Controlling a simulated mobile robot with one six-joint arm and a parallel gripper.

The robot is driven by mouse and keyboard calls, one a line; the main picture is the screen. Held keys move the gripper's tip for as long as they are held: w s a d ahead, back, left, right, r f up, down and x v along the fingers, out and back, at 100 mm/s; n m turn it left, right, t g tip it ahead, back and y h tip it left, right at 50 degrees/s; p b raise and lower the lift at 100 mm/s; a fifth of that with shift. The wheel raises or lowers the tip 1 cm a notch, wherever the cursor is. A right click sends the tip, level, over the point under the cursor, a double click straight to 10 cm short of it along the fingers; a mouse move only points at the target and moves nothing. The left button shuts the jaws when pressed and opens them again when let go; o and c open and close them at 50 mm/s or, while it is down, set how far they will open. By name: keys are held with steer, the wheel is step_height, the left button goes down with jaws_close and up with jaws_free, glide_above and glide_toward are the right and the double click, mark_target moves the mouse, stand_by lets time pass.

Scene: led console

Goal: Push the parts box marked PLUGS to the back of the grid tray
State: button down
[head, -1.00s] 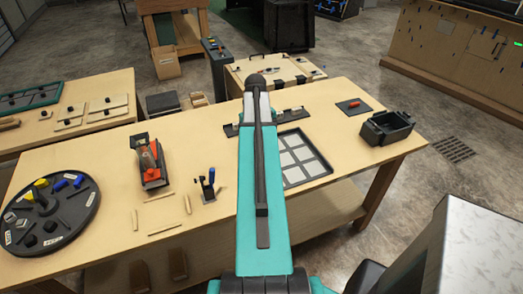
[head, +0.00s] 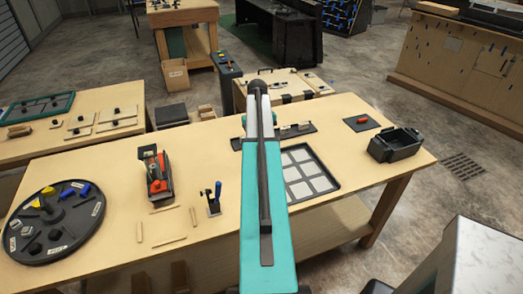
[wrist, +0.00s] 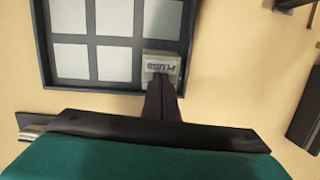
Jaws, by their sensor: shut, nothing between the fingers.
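The grid tray (wrist: 42,62) has a dark frame and pale square cells. It fills the upper left of the wrist view, and in the head view the tray (head: 326,163) lies partly behind my arm. The small pale parts box marked PLUGS (wrist: 161,68) is at the tray's lower right corner in the wrist view. Its lettering looks inverted there. My gripper (wrist: 161,90) is shut and empty, with its fingertips at the box's near side, touching or almost touching it. In the head view my arm hides the box and the fingertips.
A dark strip with small items (head: 297,131) lies behind the tray. A black open bin (head: 396,145) stands on the table to the right, near a dark pad with a red piece (head: 362,122). A round turntable (head: 55,222) is far left. Bare tabletop lies right of the tray.

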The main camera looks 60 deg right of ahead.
steer(key=shift+w+d+f, duration=0.1)
steer(key=shift+w+f, duration=0.05)
steer(key=shift+f, duration=0.15)
steer(key=shift+w+d+r+p, duration=0.2)
steer(key=shift+r+p, duration=0.3)
steer(key=shift+p, duration=0.1)
steer(key=shift+s+r, duration=0.15)
steer(key=shift+r, duration=0.1)
steer(key=shift+a+r+p, duration=0.15)
steer(key=shift+r+p, duration=0.25)
steer(key=shift+w+d+f+b, duration=0.2)
steer(key=shift+w+d+b, duration=0.05)
steer(key=shift+w+b, duration=0.05)
steer(key=shift+w+d+b, duration=0.3)
steer(key=shift+w+d, duration=0.25)
steer(key=shift+w+d+r+b, duration=0.1)
steer(key=shift+w+d+b, duration=0.55)
steer(key=shift+w+d, duration=0.5)
steer(key=shift+w+d+f+b, duration=0.1)
steer(key=shift+w+d+b, duration=0.5)
steer(key=shift+w+d, duration=0.55)
steer(key=shift+w+d+r+b, duration=0.1)
steer(key=shift+w+d+b, duration=0.65)
steer(key=shift+w, duration=0.7)
